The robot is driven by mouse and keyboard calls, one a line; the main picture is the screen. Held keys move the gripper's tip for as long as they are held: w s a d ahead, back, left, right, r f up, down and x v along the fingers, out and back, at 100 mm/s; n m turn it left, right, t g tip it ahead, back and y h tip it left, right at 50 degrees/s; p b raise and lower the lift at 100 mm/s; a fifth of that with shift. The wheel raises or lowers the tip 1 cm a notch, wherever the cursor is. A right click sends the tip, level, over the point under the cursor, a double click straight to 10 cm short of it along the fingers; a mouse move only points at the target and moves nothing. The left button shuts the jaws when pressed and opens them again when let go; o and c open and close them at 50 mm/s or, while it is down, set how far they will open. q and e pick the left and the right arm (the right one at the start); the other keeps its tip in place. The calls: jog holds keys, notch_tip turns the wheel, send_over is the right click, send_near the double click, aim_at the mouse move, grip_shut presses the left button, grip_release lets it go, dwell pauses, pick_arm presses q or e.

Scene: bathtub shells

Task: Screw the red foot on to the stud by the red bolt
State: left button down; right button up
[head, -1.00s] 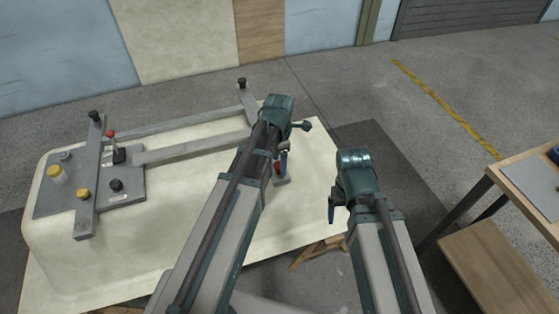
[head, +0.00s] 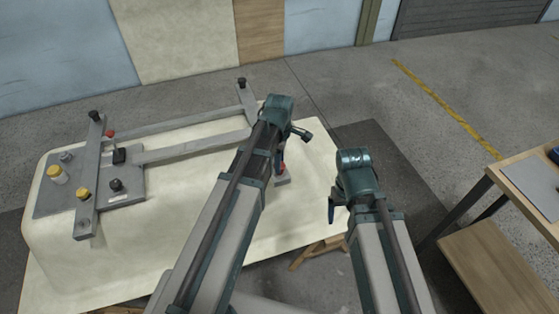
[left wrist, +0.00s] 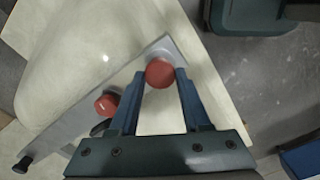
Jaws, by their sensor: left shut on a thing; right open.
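The red foot (left wrist: 159,74) is a round red disc between the two blue fingertips of my left gripper (left wrist: 161,76) in the left wrist view. My left gripper is shut on it, over the end of a grey bar. The foot hides any stud beneath it, and I cannot tell how far it is threaded. The red bolt (left wrist: 106,104) stands on the bar to the left, beside the left finger. In the head view my left gripper (head: 281,168) points down at the shell's right end, mostly hidden by its arm. My right gripper (head: 332,211) is open and empty, right of the shell.
The pale bathtub shell (head: 180,235) lies upturned, bearing a grey bar frame (head: 195,146). A wooden table (head: 490,180) stands at right. Floor behind is clear.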

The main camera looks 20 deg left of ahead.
pick_arm(q)
jog(key=m, duration=0.4)
jog(key=shift+c, duration=1.4)
grip_release()
jog(key=shift+r, duration=0.1)
notch_tip(320, 180, up, 14)
jog(key=p, duration=1.3)
jog(key=shift+f+p, duration=0.2)
jog(key=shift+p, duration=0.2)
jog(key=shift+f, duration=0.2)
notch_tip(320, 180, down, 13)
jog(key=b, duration=1.3)
jog(key=shift+f+b, duration=0.1)
jog(key=shift+b, duration=0.2)
